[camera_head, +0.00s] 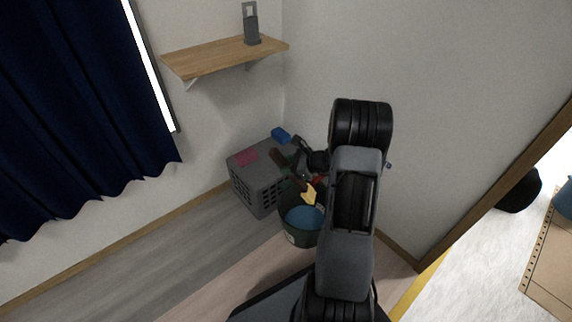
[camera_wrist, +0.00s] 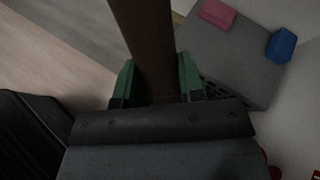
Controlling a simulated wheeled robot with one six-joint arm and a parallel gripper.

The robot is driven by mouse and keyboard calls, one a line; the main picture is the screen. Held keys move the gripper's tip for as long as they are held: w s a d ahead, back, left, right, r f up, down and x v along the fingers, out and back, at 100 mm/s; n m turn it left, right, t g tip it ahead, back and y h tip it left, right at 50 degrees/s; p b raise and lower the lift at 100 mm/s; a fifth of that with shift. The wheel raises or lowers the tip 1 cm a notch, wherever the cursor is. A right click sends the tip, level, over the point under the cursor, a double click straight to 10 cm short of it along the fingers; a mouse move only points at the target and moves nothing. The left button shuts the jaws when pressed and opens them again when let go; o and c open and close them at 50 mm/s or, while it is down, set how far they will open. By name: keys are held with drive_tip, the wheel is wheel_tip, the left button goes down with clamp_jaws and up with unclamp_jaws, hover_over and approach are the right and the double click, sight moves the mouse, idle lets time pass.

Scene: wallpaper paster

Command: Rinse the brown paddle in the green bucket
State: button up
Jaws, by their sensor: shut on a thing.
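The brown paddle (camera_head: 293,180) is tilted in the head view, its lower end over the green bucket (camera_head: 289,234). A pale yellow piece (camera_head: 309,195) shows at that lower end; I cannot tell whether it is part of the paddle. Blue water or a blue inside (camera_head: 305,217) shows in the bucket. In the wrist view, my gripper (camera_wrist: 157,78) has its green fingers shut on the brown paddle (camera_wrist: 147,40), one on each side. My arm hides the bucket's right side. The paddle is above the blue surface, not visibly dipped in it.
A grey crate or box (camera_head: 248,178) stands left behind the bucket, with a pink block (camera_head: 246,157) and a blue block (camera_head: 281,135) on top. A wooden shelf (camera_head: 225,58) is on the wall above. A red thing (camera_head: 319,180) lies close to the bucket. Floor at left is clear.

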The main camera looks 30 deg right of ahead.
wheel_tip(320, 180, down, 17)
drive_tip(key=b, duration=0.3)
drive_tip(key=shift+b, duration=0.4)
drive_tip(key=shift+f, duration=0.1)
idle(0.8)
drive_tip(key=shift+f, duration=1)
drive_tip(key=shift+f, duration=0.1)
drive_tip(key=shift+f, duration=0.3)
